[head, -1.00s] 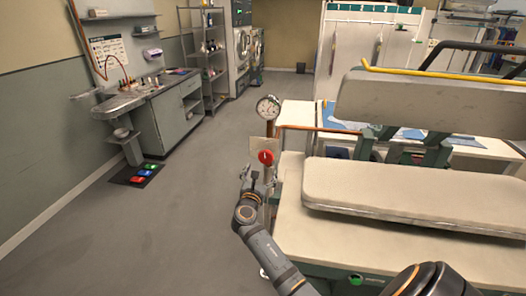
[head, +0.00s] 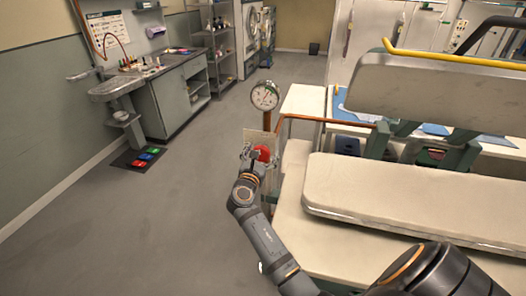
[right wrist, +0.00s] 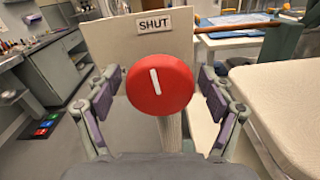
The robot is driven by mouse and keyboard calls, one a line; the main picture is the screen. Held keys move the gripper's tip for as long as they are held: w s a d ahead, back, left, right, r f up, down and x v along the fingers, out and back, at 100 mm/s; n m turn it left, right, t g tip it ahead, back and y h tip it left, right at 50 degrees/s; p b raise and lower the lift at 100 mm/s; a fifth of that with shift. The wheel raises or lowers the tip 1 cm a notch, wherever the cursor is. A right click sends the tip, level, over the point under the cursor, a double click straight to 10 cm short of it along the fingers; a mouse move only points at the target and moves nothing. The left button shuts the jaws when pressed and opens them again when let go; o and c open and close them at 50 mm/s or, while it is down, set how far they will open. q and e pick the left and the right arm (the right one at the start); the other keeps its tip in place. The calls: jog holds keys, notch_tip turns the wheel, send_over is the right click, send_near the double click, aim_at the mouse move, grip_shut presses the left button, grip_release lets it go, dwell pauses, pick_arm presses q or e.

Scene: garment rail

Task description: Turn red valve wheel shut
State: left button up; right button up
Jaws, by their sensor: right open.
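The red valve wheel (head: 262,154) stands in front of a pale plate (head: 256,140), below a round gauge (head: 265,95). In the right wrist view the wheel (right wrist: 160,84) is a red disc with a white mark, near upright and leaning slightly left at the top. A "SHUT" sign (right wrist: 168,20) is on the plate above it. My right gripper (head: 250,154) is at the wheel. In the right wrist view its open fingers (right wrist: 160,95) are on either side of the disc, and I cannot tell whether they touch it. My left gripper is out of view.
A white padded press (head: 400,195) with a yellow-edged upper part (head: 430,90) stands close on the right. A copper pipe (head: 325,120) runs right from behind the gauge.

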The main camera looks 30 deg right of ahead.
jog(key=c, duration=1.2)
jog(key=shift+m, duration=0.5)
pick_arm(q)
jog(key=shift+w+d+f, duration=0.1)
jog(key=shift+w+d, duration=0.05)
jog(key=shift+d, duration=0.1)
pick_arm(e)
jog(key=o, duration=1.2)
jog(key=shift+r, duration=0.15)
notch_tip(320, 180, up, 10)
jog(key=shift+f, duration=0.15)
